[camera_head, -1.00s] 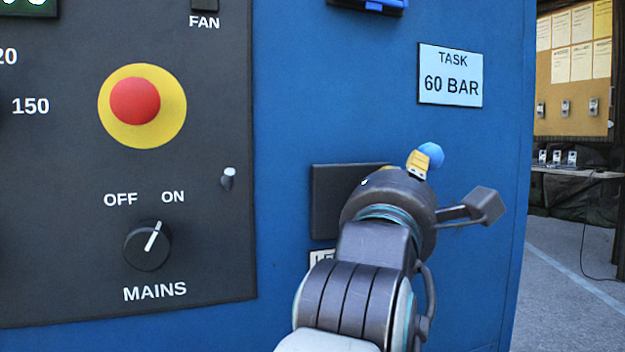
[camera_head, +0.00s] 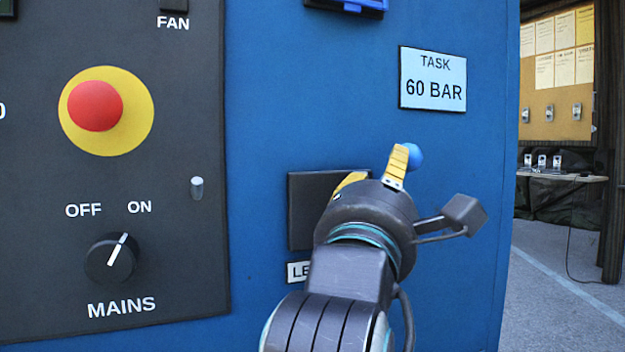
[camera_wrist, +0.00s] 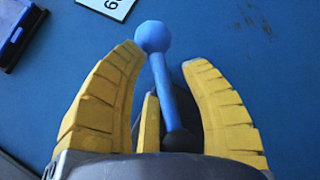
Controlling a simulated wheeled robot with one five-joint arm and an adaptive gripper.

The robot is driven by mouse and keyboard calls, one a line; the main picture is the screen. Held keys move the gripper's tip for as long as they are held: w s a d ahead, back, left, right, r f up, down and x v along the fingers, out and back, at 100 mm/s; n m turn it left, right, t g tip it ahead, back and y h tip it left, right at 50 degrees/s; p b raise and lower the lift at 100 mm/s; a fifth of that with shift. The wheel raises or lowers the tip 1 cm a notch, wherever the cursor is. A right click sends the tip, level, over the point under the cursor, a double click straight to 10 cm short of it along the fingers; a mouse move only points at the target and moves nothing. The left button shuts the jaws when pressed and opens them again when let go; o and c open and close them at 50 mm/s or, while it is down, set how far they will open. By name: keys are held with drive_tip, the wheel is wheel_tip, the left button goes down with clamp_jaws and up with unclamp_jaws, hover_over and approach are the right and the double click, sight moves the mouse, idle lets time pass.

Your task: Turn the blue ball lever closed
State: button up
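The blue ball lever (camera_wrist: 165,65) stands out from a dark round hub (camera_wrist: 182,139) in the wrist view, its ball at the top and its rod leaning slightly. In the head view only the blue ball (camera_head: 414,156) shows, just right of a yellow finger; the rod is hidden behind my gripper. My gripper (camera_head: 378,172) is in front of the dark plate on the blue panel. In the wrist view its yellow fingers (camera_wrist: 168,65) are spread, with the lever between them. I see no finger clamped on the lever.
A dark plate (camera_head: 304,212) is behind my gripper, with a partly covered label (camera_head: 299,272) below. A sign reading "TASK 60 BAR" (camera_head: 433,79) is above. The dark control panel at left carries a red button (camera_head: 95,106) and the MAINS knob (camera_head: 110,258). Open floor lies right of the cabinet.

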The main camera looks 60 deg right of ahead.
drive_tip(key=shift+o, duration=0.6)
drive_tip(key=v, duration=1.2)
drive_tip(key=shift+r, duration=0.1)
